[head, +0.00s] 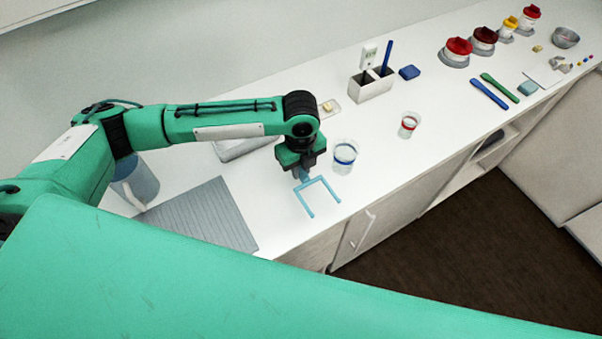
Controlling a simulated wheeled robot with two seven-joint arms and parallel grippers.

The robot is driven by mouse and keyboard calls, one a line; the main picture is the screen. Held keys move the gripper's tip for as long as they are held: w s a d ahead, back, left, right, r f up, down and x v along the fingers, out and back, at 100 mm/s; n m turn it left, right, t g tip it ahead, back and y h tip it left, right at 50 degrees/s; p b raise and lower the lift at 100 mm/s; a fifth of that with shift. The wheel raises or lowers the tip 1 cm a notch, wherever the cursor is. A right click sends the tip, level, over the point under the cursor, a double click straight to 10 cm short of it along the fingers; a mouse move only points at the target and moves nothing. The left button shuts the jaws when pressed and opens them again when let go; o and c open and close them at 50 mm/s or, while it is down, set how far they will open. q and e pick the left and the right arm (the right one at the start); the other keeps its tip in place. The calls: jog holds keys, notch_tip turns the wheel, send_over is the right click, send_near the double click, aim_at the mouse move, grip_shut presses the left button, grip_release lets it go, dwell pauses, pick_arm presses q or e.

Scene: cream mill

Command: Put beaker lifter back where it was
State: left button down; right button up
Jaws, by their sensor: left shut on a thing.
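The beaker lifter (301,184) is a light blue two-pronged fork in the head view, near the counter's front edge. My left gripper (302,170) points down and is shut on the lifter's handle end; the gripper body hides part of the handle. The prongs point toward the front edge. I cannot tell whether the lifter touches the counter or hangs just above it. A clear beaker with a blue band (344,156) stands just right of the gripper, apart from the prongs. My right gripper is not in view.
A grey ribbed mat (200,218) lies left of the lifter. A smaller beaker with a red band (408,125) stands to the right. Red-lidded jars (456,50) stand farther right. The counter's middle is fairly clear.

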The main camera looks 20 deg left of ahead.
aim_at(301, 170)
pick_arm(q)
notch_tip(301, 170, down, 3)
jog(key=shift+f+p, duration=0.15)
jog(key=shift+p, duration=0.3)
jog(key=shift+f, duration=0.45)
jog(key=shift+f, duration=0.1)
jog(key=c, duration=1.3)
grip_release()
